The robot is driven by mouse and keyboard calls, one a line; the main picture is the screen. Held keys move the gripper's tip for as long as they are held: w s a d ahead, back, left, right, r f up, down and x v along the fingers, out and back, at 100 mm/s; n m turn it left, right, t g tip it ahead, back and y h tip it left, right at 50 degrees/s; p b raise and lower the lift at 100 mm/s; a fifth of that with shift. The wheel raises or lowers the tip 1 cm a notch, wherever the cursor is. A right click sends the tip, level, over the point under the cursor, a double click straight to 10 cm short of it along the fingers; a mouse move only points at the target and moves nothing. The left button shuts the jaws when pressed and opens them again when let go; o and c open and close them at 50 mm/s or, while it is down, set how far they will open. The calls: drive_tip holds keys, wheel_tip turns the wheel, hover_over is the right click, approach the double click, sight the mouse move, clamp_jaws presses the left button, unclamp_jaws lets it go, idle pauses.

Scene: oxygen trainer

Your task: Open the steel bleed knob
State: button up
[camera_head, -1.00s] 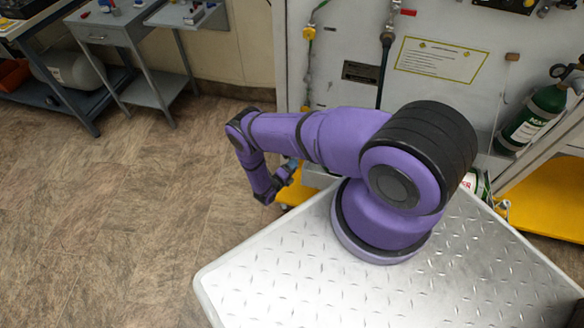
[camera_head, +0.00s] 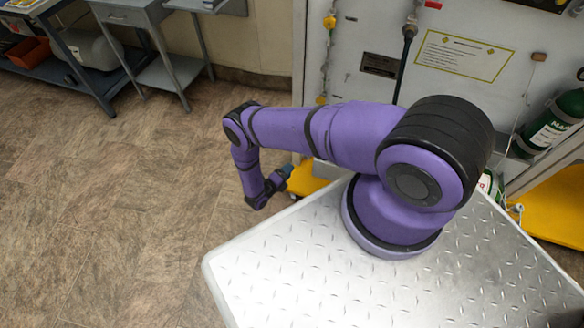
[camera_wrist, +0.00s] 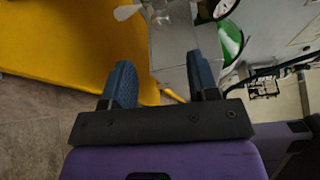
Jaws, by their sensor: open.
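My gripper (camera_wrist: 160,78) shows in the wrist view with its two blue-grey fingers apart and nothing between them. In the head view it (camera_head: 284,174) hangs at the end of my purple arm, beside the plated top and in front of the yellow base. I cannot pick out the steel bleed knob for certain. A pale, wing-shaped piece (camera_wrist: 127,12) and a clear, rounded fitting (camera_wrist: 162,16) lie beyond the fingertips at the top of the wrist view. I cannot tell whether either is the knob. Neither touches the fingers.
A grey panel (camera_head: 350,92) with hoses and a yellow-edged label (camera_head: 463,55) stands behind my arm. A green cylinder (camera_head: 553,125) is at the right. A yellow surface (camera_wrist: 50,45) fills the wrist view's upper left. Workbenches (camera_head: 95,75) stand back left; the floor before them is clear.

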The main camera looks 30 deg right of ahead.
drive_tip(key=shift+a, duration=0.1)
idle(0.3)
drive_tip(key=w+d+m+y, duration=0.2)
drive_tip(key=d+m, duration=0.2)
drive_tip(key=d, duration=0.6)
drive_tip(key=shift+w+d+f+m+t, duration=0.2)
drive_tip(key=shift+w+f+m+t, duration=0.1)
drive_tip(key=shift+w+m, duration=0.1)
drive_tip(key=c, duration=0.9)
